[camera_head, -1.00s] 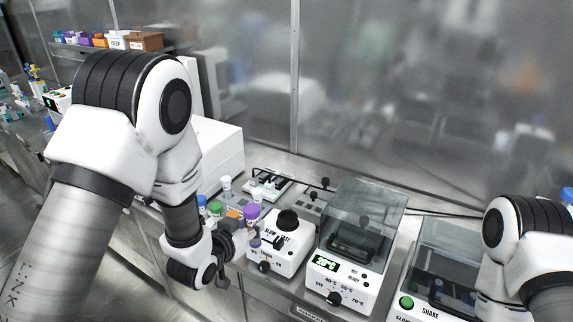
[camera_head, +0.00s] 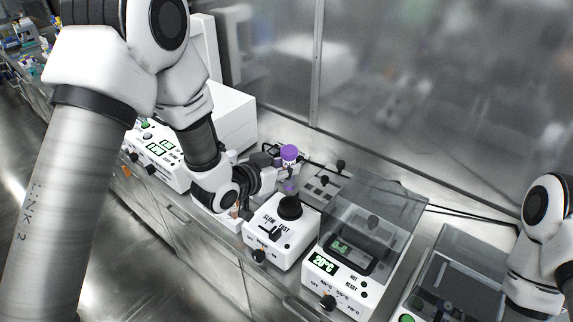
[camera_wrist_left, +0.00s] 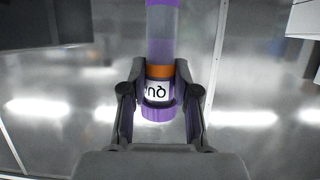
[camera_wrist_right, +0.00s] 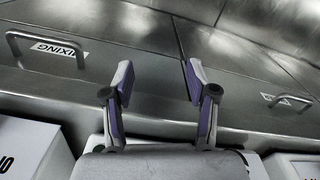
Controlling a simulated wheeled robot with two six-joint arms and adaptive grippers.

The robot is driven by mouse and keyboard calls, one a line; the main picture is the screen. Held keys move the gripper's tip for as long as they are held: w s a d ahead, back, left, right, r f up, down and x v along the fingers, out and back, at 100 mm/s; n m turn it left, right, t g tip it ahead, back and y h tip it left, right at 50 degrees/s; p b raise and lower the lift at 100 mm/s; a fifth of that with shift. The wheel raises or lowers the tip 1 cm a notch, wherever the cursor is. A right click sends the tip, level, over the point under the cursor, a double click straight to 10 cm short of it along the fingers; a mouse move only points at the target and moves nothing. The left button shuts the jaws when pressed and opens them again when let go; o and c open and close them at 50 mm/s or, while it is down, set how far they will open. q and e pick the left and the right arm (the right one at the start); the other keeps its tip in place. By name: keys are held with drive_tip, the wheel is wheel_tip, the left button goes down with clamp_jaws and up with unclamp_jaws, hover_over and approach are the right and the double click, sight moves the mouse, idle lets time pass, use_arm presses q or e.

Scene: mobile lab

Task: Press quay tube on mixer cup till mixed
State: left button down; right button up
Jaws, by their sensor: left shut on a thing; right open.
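My left gripper (camera_wrist_left: 158,108) is shut on the quay tube (camera_wrist_left: 162,45), with a finger on either side. The tube has a purple cap, an orange band, a white label partly readable upside down, and purple contents. In the head view its purple cap (camera_head: 289,152) is up, and the tube is raised above the black mixer cup (camera_head: 290,207). I cannot tell whether they touch. The cup sits on the white mixer with a slow/fast switch (camera_head: 268,232). My right gripper (camera_wrist_right: 158,78) is open and empty in the right wrist view.
A heater with a clear lid (camera_head: 375,215) and a 20°C display stands right of the mixer. A shaker (camera_head: 455,265) is further right. A white device with green displays (camera_head: 150,150) stands left. In the right wrist view, drawer handles (camera_wrist_right: 45,45) line the bench front.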

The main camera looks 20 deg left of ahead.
sight(285, 180)
use_arm(q)
drive_tip(key=f+b, duration=0.4)
drive_tip(key=f, duration=0.1)
drive_tip(key=shift+w+d+f, duration=0.1)
drive_tip(key=shift+w+f, duration=0.1)
drive_tip(key=shift+f, duration=0.1)
drive_tip(key=shift+w+f+b, duration=0.15)
drive_tip(key=shift+f+b, duration=0.15)
drive_tip(key=shift+f, duration=0.1)
drive_tip(key=shift+r, duration=0.1)
drive_tip(key=shift+f+b, duration=0.6)
drive_tip(key=shift+f, duration=0.2)
idle(0.5)
drive_tip(key=shift+s+f+b, duration=0.35)
drive_tip(key=shift+f+b, duration=0.25)
idle(1.5)
idle(2.0)
drive_tip(key=shift+w+r+p, duration=0.2)
drive_tip(key=shift+r+p, duration=0.75)
drive_tip(key=shift+r, duration=0.2)
drive_tip(key=shift+w+r+p, duration=0.15)
drive_tip(key=shift+r+p, duration=0.8)
drive_tip(key=shift+r, duration=0.15)
drive_tip(key=shift+s+r+p, duration=0.1)
drive_tip(key=shift+r+p, duration=0.75)
drive_tip(key=shift+r, duration=0.4)
